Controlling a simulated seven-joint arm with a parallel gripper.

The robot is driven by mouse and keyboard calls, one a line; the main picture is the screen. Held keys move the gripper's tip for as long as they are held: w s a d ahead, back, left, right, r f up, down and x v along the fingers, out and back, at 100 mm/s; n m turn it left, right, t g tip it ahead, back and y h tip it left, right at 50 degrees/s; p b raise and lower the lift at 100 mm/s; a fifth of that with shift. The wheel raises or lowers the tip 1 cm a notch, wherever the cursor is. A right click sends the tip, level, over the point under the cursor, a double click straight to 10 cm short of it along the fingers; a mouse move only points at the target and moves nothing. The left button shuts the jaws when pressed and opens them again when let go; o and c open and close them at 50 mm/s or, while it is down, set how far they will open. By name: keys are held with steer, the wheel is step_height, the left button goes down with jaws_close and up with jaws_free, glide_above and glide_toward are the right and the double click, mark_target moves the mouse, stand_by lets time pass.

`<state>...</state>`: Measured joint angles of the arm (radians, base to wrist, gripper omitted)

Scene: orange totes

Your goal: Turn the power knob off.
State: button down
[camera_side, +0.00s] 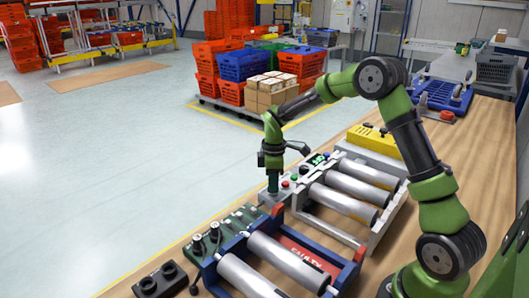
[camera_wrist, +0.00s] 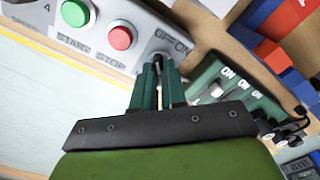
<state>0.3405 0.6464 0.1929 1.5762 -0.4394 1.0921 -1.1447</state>
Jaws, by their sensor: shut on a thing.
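The dark power knob (camera_wrist: 158,58) sits on a light grey control panel in the wrist view, beside the printed words OFF and ON. My gripper (camera_wrist: 157,75) has its green fingers closed around the knob, which is mostly hidden between the tips. The knob's exact angle is hard to tell. In the side view my gripper (camera_side: 273,184) points down at the near left end of the roller conveyor's panel, and it hides the knob there.
A green START button (camera_wrist: 75,12) and a red STOP button (camera_wrist: 121,37) are close to my fingers. A green switch box (camera_wrist: 240,90) with ON labels lies on the other side. A blue-framed roller unit (camera_side: 275,262) stands in front, and a yellow box (camera_side: 374,139) behind.

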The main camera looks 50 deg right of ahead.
steer(key=shift+r+n, duration=0.1)
steer(key=shift+n, duration=0.2)
steer(key=c, duration=1.2)
jaws_free()
step_height(320, 180, up, 17)
steer(key=shift+f, duration=0.1)
steer(key=s+a+m+t, duration=0.2)
steer(key=s+a+m, duration=0.2)
steer(key=s, duration=0.3)
steer(key=s+a+r+m+t+y, duration=0.1)
steer(key=s+a+m, duration=0.3)
steer(key=s, duration=0.4)
steer(key=s+a+r+m+t+y, duration=0.1)
steer(key=s+a+m+t, duration=0.3)
steer(key=s, duration=0.3)
steer(key=shift+s+a+m, duration=0.3)
steer(key=shift+a+m, duration=0.05)
steer(key=shift+m, duration=0.35)
